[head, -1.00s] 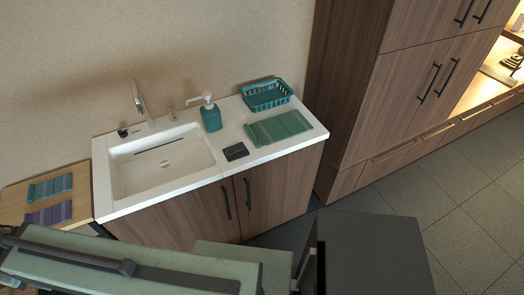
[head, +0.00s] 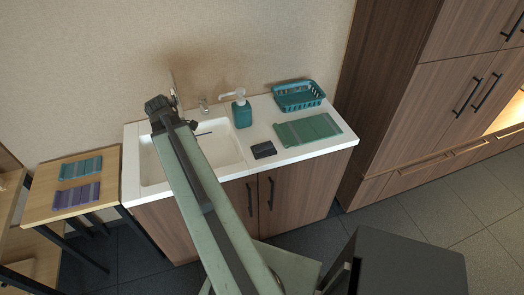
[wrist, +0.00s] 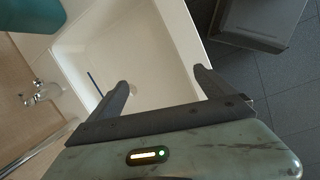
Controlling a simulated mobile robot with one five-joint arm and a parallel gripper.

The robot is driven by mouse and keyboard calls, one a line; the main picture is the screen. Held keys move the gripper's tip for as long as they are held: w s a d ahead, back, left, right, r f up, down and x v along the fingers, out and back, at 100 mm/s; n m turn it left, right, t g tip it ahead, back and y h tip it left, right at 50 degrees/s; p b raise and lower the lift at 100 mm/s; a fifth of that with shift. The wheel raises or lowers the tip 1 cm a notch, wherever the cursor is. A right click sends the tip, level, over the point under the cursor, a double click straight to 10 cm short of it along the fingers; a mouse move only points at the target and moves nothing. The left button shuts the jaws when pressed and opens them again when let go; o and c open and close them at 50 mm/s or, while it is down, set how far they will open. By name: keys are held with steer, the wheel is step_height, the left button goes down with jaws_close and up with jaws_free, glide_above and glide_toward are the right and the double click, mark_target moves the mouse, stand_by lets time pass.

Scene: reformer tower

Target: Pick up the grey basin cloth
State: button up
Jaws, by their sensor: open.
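A small dark grey folded piece (head: 264,150), which looks like the grey basin cloth, lies flat on the white counter right of the sink basin (head: 233,152) in the head view. I cannot make out its weave. My gripper (head: 170,115) is at the far end of my raised arm, over the sink, well left of the grey piece. In the wrist view my gripper (wrist: 162,78) is open and empty above the white basin (wrist: 155,50). The grey piece does not show there. A thin dark strip (wrist: 95,84) shows at the basin's wall side. My arm hides much of the basin in the head view.
A teal soap bottle (head: 242,113), a teal basket (head: 298,95) and a green folded cloth (head: 307,129) are on the counter. The tap (wrist: 45,92) stands behind the basin. A wooden side table (head: 40,205) with green and purple cloths is at left. A tall cabinet (head: 400,120) is right.

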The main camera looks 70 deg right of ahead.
steer(key=s+d+n+g, duration=0.1)
steer(key=s+d+n, duration=0.1)
steer(key=s+d, duration=1)
steer(key=n+g, duration=0.1)
glide_above(264, 144)
steer(key=w+a, duration=0.2)
steer(key=shift+r, duration=0.45)
steer(key=b+x, duration=0.7)
steer(key=x, duration=0.1)
steer(key=shift+w+f+b, duration=0.1)
steer(key=shift+w+b, duration=0.05)
steer(key=shift+b, duration=0.25)
steer(key=c, duration=1.4)
steer(key=shift+c, duration=0.2)
steer(key=shift+r+p, duration=0.35)
